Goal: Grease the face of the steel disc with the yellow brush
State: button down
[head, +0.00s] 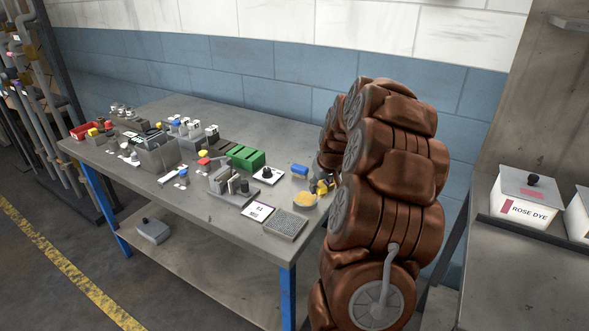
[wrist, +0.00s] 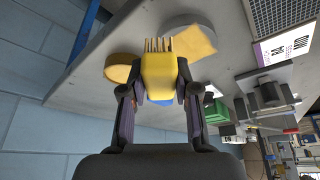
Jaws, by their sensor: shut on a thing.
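My gripper (wrist: 160,92) is shut on the yellow brush (wrist: 158,70), whose pale bristles point away from me in the wrist view. In the head view my gripper (head: 322,187) is small and partly hidden by my arm, at the table's right end. A grey round dish (wrist: 178,24) with a yellow mass on it lies just beyond the bristles; it also shows in the head view (head: 305,206). A round tan-yellow piece (wrist: 120,66) lies left of the brush. I cannot tell whether it is the steel disc; no bare steel disc is clearly visible.
A grey mesh block (head: 285,225) and a white printed card (head: 258,211) lie near the table's front right corner. A green box (head: 246,158) and several small parts crowd the table (head: 235,125). My arm covers its right end. The back strip is clear.

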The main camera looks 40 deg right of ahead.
jog(key=shift+r, duration=2.65)
